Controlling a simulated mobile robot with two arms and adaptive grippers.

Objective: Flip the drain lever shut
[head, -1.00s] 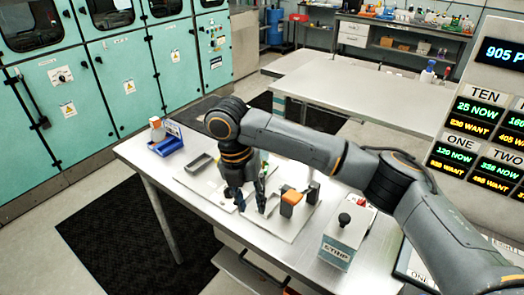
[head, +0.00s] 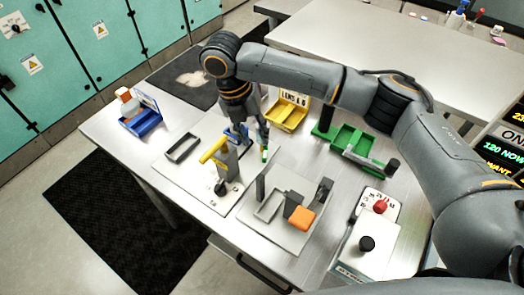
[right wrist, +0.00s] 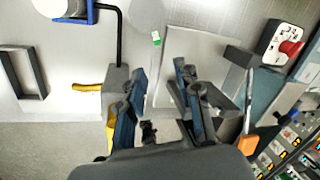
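A lever with a yellow handle (head: 213,150) stands on a grey post (head: 227,168) on a pale board (head: 175,180), left of the middle of the table. In the right wrist view, a yellow handle (right wrist: 88,88) points left from a grey block beside the left finger. My right gripper (head: 250,142) is just behind and right of the lever in the head view. Its fingers (right wrist: 160,82) are apart, with no object clearly held. Whether a finger touches the lever I cannot tell. A small green piece (right wrist: 156,38) shows beyond the fingertips. My left gripper is out of view.
A second board (head: 262,232) with grey brackets and an orange block (head: 301,217) lies right of the lever. A blue bin (head: 142,124), a yellow bin (head: 287,112), a green fixture (head: 350,138) and a box with a black knob (head: 366,243) stand around. The table's front edge is near.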

